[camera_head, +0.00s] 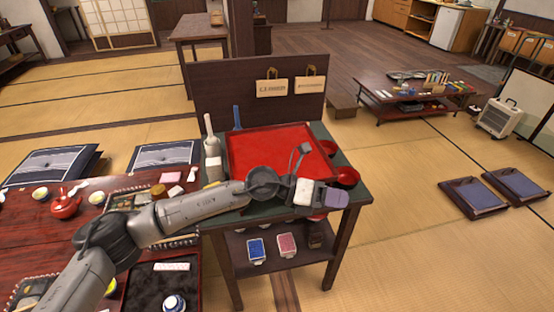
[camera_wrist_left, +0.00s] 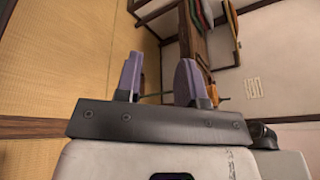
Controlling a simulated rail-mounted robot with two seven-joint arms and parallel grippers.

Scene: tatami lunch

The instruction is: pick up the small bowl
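My left gripper (camera_head: 338,197) reaches across the front of the green-topped stand from the left. The left wrist view shows its two purple fingers (camera_wrist_left: 160,75) apart with nothing between them. Two red bowls sit on the stand's right side: one (camera_head: 346,178) just behind the gripper, the other (camera_head: 350,150) farther back. A small white-and-blue bowl-like piece (camera_head: 174,303) is on the dark tray at the bottom, far left of the gripper. I cannot tell which one is the small bowl of the task. My right gripper is not in view.
A red tray (camera_head: 250,143) covers much of the stand (camera_head: 355,193), with a bottle (camera_head: 210,135) at its left and a dark panel (camera_head: 225,95) behind. A low red table (camera_head: 30,235) with a red teapot (camera_head: 65,205) is at left. Tatami at right is mostly clear.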

